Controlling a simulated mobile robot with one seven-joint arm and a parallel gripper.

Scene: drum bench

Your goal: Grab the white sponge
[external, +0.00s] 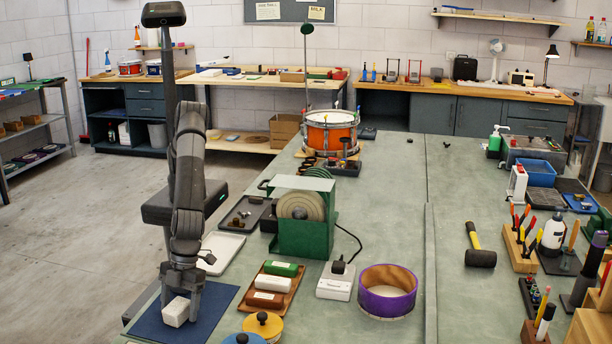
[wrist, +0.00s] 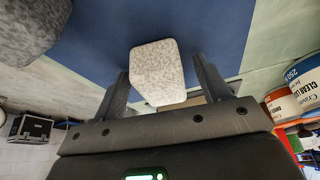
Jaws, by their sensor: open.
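The white sponge (external: 176,311) is a pale speckled block on a dark blue mat (external: 213,302) at the front left of the bench. My gripper (external: 183,300) points down over the mat, right at the sponge. In the wrist view, the sponge (wrist: 158,72) sits between the two spread fingers of my gripper (wrist: 162,80), with a gap visible on both sides. The fingers are open and hold nothing. Part of a darker grey speckled object (wrist: 30,28) shows at the upper left of the wrist view; I cannot find it in the external view.
A wooden tray (external: 272,288) with green, white and brown blocks is right of the mat. Yellow-lidded (external: 263,324) and blue-lidded cans stand at the front edge. A green grinder-like machine (external: 303,222), a white tray (external: 222,250) and a purple drum shell (external: 387,291) are farther off.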

